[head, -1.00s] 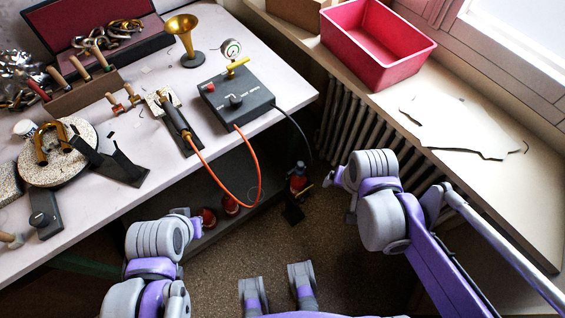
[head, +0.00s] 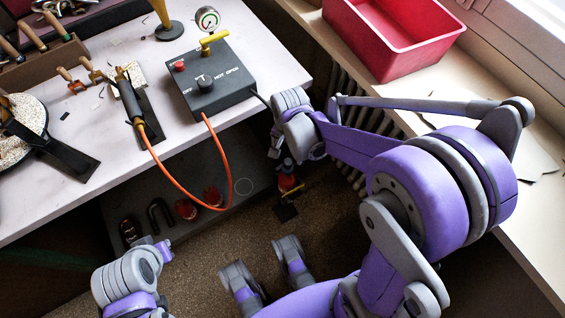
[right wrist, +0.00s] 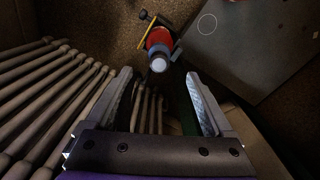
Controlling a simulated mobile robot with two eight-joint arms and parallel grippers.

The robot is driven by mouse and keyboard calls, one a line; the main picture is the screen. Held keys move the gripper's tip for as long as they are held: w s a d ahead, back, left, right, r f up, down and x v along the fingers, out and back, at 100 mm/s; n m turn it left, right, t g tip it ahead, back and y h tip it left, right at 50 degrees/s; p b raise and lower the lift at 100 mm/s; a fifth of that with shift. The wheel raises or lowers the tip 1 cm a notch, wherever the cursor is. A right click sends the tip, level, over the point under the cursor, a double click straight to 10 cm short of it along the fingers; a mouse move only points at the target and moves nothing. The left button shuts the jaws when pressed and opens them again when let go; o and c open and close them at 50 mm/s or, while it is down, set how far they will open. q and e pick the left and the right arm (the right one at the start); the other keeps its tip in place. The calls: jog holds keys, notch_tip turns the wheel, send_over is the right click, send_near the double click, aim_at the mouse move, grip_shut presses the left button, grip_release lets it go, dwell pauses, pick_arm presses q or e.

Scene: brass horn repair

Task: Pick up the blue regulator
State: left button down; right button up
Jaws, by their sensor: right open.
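A small upright item with a red body and a blue part (head: 287,180) stands low beside the workbench, with a yellow bar at its side. It is the only thing with blue that I see, and I cannot tell whether the blue part is the regulator. The right wrist view shows it from above (right wrist: 158,45), with a pale round top, just beyond the fingertips. My right gripper (right wrist: 158,78) is open and empty, apart from it. In the head view my right gripper (head: 274,146) is near the bench corner. My left gripper (head: 163,250) is at lower left, its jaws unclear.
A black control box (head: 204,83) with a gauge sits on the workbench (head: 75,195). An orange hose (head: 228,170) hangs from it. Radiator bars (right wrist: 40,85) run close on the left in the right wrist view. A red bin (head: 390,40) stands on the sill.

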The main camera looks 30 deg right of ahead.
aim_at(287, 162)
notch_tip(287, 162, down, 4)
jog(key=shift+f+b, duration=0.1)
jog(key=shift+b, duration=0.45)
jog(key=shift+d+f+b, duration=0.1)
jog(key=shift+f+b, duration=0.85)
jog(key=shift+f, duration=2.1)
jog(key=shift+c, duration=0.4)
grip_shut()
